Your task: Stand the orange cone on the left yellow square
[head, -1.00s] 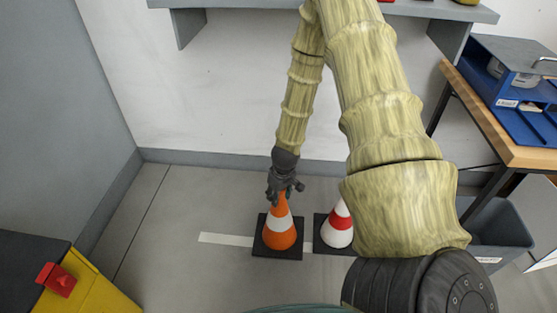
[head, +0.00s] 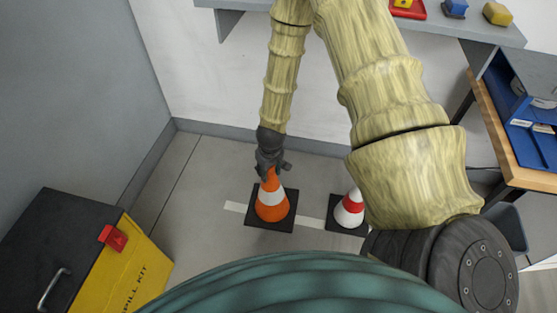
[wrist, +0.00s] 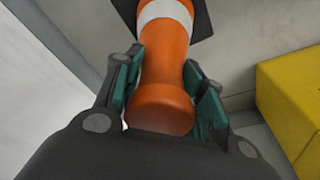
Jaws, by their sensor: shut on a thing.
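The orange cone (head: 270,206) with a white band and a black square base is upright in the head view, over a pale floor strip. My gripper (head: 268,172) is at its top. In the wrist view the gripper's pads (wrist: 165,88) are shut on the top part of the orange cone (wrist: 166,60), one on each side. I cannot tell whether the base touches the floor. No yellow square shows in any view.
A white and red cone (head: 349,209) stands close to the right. A yellow spill kit box (head: 130,270) with a black lid is at the lower left. A grey shelf (head: 470,22) and a wooden bench (head: 510,150) are at the right. Floor left of the orange cone is clear.

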